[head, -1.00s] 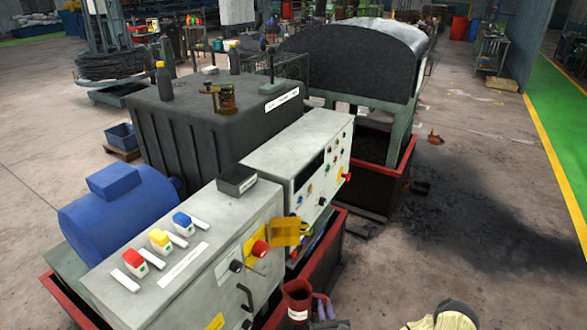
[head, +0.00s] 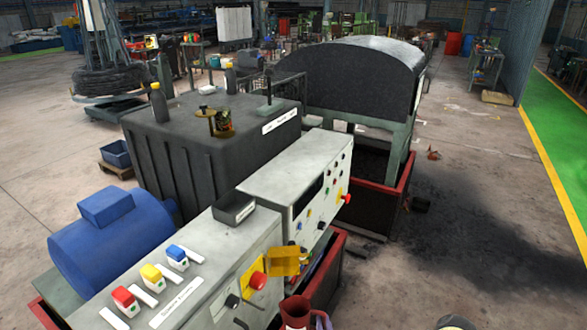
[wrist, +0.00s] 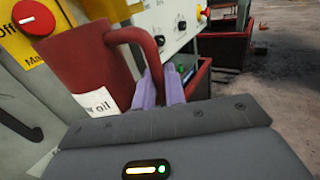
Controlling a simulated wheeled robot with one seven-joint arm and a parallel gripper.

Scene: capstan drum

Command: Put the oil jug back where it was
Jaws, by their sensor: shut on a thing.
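The oil jug (head: 295,313) is dark red and sits at the bottom edge of the head view, its lower part cut off. In the wrist view the jug (wrist: 85,65) fills the left side, roughly upright with a slight tilt, with a white label ending in "oil". Its handle points toward my gripper. My gripper (wrist: 164,88) has purple fingers shut on the lower part of this handle. The fingers also show in the head view (head: 320,322), just right of the jug. The jug is in front of the grey control cabinet (head: 215,262); its underside is hidden.
A yellow box (head: 284,261) sticks out from the cabinet's side. A black tank (head: 215,125) and a long white control box (head: 300,180) stand behind. Open floor (head: 460,250) lies to the right.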

